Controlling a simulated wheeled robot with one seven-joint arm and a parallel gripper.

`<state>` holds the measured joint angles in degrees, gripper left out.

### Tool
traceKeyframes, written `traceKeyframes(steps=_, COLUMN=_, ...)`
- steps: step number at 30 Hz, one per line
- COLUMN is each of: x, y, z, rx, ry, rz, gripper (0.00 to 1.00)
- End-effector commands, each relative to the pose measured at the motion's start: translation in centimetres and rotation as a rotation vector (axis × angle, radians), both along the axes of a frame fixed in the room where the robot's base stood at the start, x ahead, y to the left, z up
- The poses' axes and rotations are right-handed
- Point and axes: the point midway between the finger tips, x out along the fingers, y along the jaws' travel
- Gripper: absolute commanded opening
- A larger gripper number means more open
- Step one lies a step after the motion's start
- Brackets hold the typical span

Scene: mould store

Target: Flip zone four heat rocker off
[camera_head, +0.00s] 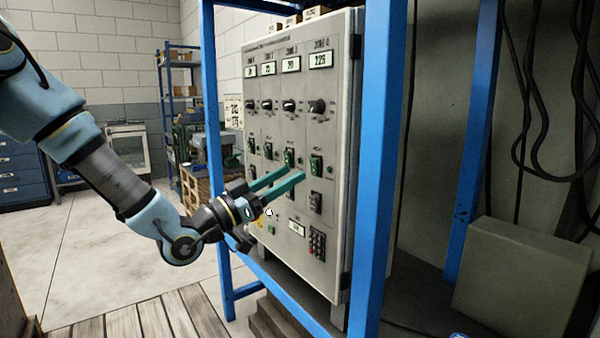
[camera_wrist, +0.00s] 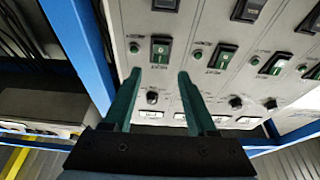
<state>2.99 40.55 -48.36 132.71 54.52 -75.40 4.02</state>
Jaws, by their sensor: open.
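A grey control panel (camera_head: 335,210) has four zone columns, with zone four at the right. Its heat rocker (camera_head: 316,164) is green in a dark frame, below the zone four knob (camera_head: 317,106). My gripper (camera_head: 294,172) is open and empty, its teal fingers reaching toward the panel just left of that rocker in the head view. In the wrist view, which looks upside down, the zone four rocker (camera_wrist: 160,50) lies just beyond and between the two fingertips (camera_wrist: 159,73). I cannot tell whether the fingers touch the panel, or which way the rocker is tipped.
Similar green rockers of the other zones (camera_wrist: 222,57) sit close beside. A black switch (camera_head: 315,202) is below the zone four rocker. Blue frame posts (camera_head: 379,150) flank the panel. A grey box (camera_head: 520,280) stands at the right. Open floor lies at the left.

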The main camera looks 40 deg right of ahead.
Motion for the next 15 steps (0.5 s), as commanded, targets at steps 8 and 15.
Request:
traceKeyframes(steps=8, x=0.3, y=4.4, z=-1.6, rx=0.000, ry=0.000, rz=0.001, gripper=0.57)
traceKeyframes(steps=15, x=0.3, y=5.4, z=-1.8, rx=-0.001, ry=0.001, rz=-0.001, gripper=0.57)
